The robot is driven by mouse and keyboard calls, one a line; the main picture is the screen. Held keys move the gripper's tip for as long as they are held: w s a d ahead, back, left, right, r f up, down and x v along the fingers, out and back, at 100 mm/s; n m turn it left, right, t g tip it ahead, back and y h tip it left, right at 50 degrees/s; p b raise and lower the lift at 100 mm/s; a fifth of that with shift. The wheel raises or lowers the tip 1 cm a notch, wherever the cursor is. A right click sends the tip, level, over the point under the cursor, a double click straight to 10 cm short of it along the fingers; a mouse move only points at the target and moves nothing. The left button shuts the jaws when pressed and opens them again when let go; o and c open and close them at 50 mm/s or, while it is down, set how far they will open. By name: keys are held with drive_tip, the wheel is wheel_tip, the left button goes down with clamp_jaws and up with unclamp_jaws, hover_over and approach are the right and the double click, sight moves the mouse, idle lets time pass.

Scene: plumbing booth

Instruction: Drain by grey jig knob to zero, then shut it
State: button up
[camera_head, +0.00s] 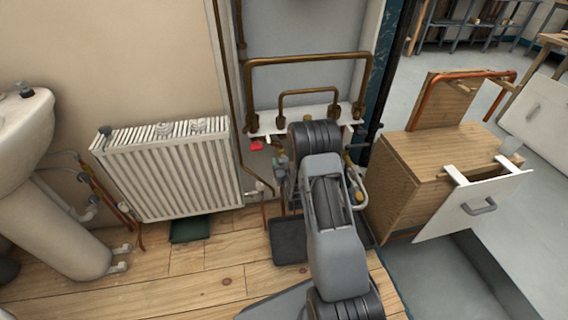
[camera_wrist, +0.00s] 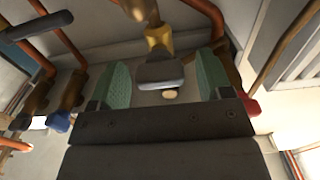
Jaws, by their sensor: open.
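In the wrist view, a dark grey knob (camera_wrist: 162,74) sits on a brass fitting (camera_wrist: 158,38). I take it to be the grey jig knob. My gripper (camera_wrist: 162,62) is open, with one green-padded finger on each side of the knob and a visible gap on both sides. The wrist view does not show a gauge, and I cannot tell the knob's exact setting. In the head view, my arm hides the gripper and the knob.
A red handle (camera_head: 256,145) shows left of my arm; a blue handle (camera_wrist: 57,122) shows in the wrist view. Copper pipes (camera_head: 305,58) rise behind. A white radiator (camera_head: 170,172) stands left, a wooden cabinet (camera_head: 400,190) right. A dark tray (camera_head: 289,240) lies on the floor.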

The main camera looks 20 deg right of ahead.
drive_tip(key=shift+w, duration=0.2)
drive_tip(key=shift+c, duration=0.3)
drive_tip(key=c, duration=0.9)
drive_tip(key=shift+o, duration=0.2)
